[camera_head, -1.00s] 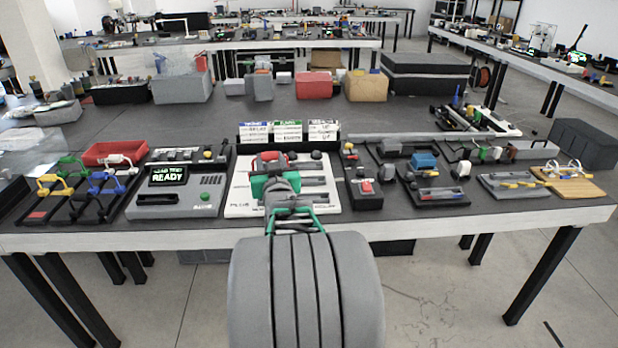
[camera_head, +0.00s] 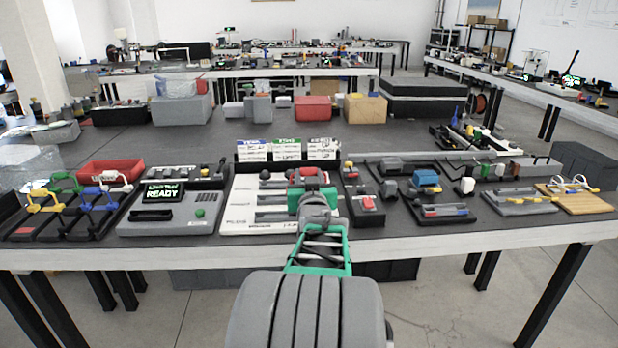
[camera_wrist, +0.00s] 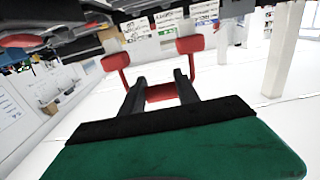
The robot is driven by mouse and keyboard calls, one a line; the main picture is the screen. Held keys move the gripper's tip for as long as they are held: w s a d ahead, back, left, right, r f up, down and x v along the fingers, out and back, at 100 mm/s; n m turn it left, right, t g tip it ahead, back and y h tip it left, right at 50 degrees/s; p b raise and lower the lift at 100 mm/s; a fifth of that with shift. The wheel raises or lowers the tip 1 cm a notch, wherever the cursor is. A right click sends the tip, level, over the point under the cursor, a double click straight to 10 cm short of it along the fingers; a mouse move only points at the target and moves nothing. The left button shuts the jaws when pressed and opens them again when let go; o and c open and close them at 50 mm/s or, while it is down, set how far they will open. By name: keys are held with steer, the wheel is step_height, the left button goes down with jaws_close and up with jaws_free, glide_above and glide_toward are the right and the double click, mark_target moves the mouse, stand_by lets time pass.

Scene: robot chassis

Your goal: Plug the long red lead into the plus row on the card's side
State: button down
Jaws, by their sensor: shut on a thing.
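My gripper (camera_head: 311,190) is over the right part of a white board (camera_head: 238,200) with dark rows. It is shut on the long red lead (camera_head: 303,173). In the wrist view the red lead (camera_wrist: 162,92) spans between the two dark fingers of my gripper (camera_wrist: 158,90), with a red block at each end. Three cards stand in a black holder behind the board: blue-topped (camera_head: 254,150), green-topped (camera_head: 287,149) and dark-topped (camera_head: 323,148). The card texts are too small to read surely. My gripper hides part of the board's right side, and I cannot tell whether the lead touches it.
A grey tester (camera_head: 178,208) reading READY stands left of the board. A rack with yellow, green, blue and white leads (camera_head: 95,195) is further left, before a red bin (camera_head: 112,172). A black box with a red button (camera_head: 367,202) stands close on the right.

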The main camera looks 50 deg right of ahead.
step_height(320, 180, down, 4)
steer(key=b, duration=0.3)
steer(key=shift+f, duration=0.1)
steer(key=shift+b, duration=1.25)
stand_by(1.0)
steer(key=shift+f, duration=0.1)
steer(key=shift+f+b, duration=0.35)
steer(key=shift+b, duration=0.1)
steer(key=shift+f+b, duration=0.6)
steer(key=shift+f, duration=0.05)
steer(key=shift+f+b, duration=0.3)
steer(key=shift+f, duration=0.1)
steer(key=c, duration=0.8)
jaws_free()
steer(key=shift+r, duration=0.1)
